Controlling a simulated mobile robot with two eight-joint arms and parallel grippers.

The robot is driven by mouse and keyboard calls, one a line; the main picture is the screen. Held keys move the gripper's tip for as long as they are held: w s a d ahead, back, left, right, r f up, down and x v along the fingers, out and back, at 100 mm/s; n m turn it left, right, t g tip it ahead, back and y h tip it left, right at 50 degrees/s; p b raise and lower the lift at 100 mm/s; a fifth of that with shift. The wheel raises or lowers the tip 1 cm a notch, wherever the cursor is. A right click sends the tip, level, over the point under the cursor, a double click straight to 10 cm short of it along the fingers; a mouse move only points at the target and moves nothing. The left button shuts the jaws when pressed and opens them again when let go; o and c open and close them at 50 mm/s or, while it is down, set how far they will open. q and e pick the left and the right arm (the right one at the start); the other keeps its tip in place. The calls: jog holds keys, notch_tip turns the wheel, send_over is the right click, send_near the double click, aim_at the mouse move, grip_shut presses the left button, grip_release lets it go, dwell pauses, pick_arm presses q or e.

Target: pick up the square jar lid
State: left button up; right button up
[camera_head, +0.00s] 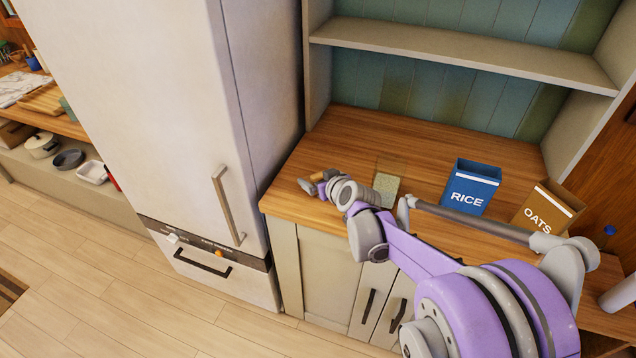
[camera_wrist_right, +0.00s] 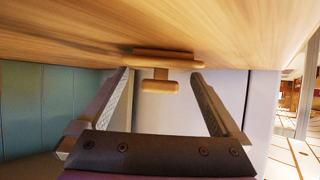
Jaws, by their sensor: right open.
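The square jar lid is a small wooden piece with a knob. In the right wrist view the lid (camera_wrist_right: 165,57) lies against the wooden counter, its knob (camera_wrist_right: 160,86) facing the gripper. In the head view the lid (camera_head: 318,176) shows only as a small brown patch, partly hidden by my right gripper (camera_head: 316,184) near the counter's left end. In the wrist view my right gripper (camera_wrist_right: 161,76) is open, one finger on each side of the lid and knob, with visible gaps and nothing held. My left gripper is in neither view.
A clear container with pale contents (camera_head: 386,188) stands to the right of the lid. The blue RICE box (camera_head: 470,188) and brown OATS box (camera_head: 546,208) stand further right. The tall fridge (camera_head: 150,90) borders the counter (camera_head: 345,128) on the left. A shelf (camera_head: 470,55) hangs above.

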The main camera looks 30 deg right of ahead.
jog(key=shift+w+f, duration=0.1)
jog(key=shift+w, duration=0.1)
jog(key=c, duration=1)
